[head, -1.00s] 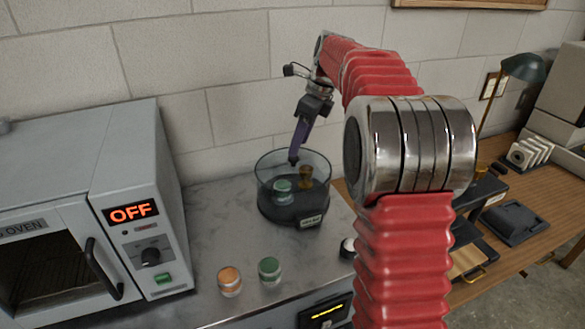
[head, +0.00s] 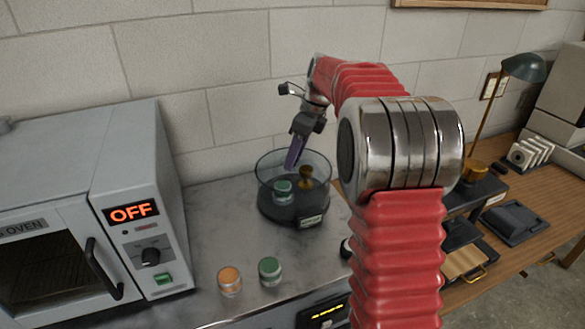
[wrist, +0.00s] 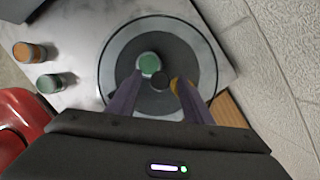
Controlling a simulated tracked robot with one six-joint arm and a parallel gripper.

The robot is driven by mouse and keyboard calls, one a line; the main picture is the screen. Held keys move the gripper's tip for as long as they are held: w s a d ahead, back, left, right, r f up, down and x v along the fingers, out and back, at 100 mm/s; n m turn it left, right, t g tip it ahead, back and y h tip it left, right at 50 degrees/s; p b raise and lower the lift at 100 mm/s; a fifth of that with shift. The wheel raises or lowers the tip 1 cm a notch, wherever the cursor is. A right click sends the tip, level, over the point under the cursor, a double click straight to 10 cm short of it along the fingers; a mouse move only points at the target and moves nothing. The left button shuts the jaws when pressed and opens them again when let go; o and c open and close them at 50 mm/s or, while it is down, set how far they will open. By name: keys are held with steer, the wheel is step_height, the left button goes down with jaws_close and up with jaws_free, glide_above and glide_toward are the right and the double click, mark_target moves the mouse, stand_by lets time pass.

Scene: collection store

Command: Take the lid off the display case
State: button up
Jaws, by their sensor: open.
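The display case (head: 268,207) is a round clear-walled case with a dark base and a small label, standing on the grey counter. In the wrist view its round rim (wrist: 108,55) is seen from above. A small dark round knob (wrist: 159,81) shows near its middle, apparently on a clear lid. A green-topped jar (head: 282,188) and a brass-coloured object (head: 306,175) are inside. My gripper (head: 291,166) is open at the top of the case. In the wrist view its purple fingers (wrist: 158,78) lie either side of the knob; contact cannot be made out.
A grey oven (head: 150,215) reading OFF stands at the left. An orange-topped jar (head: 230,281) and a second green-topped jar (head: 269,271) stand on the counter in front of the case. The block wall is close behind. A wooden desk with a lamp (head: 523,68) is at the right.

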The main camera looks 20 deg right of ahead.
steer(key=shift+c, duration=0.7)
jaws_close()
steer(key=shift+r, duration=0.1)
step_height(320, 180, up, 10)
stand_by(0.4)
stand_by(0.4)
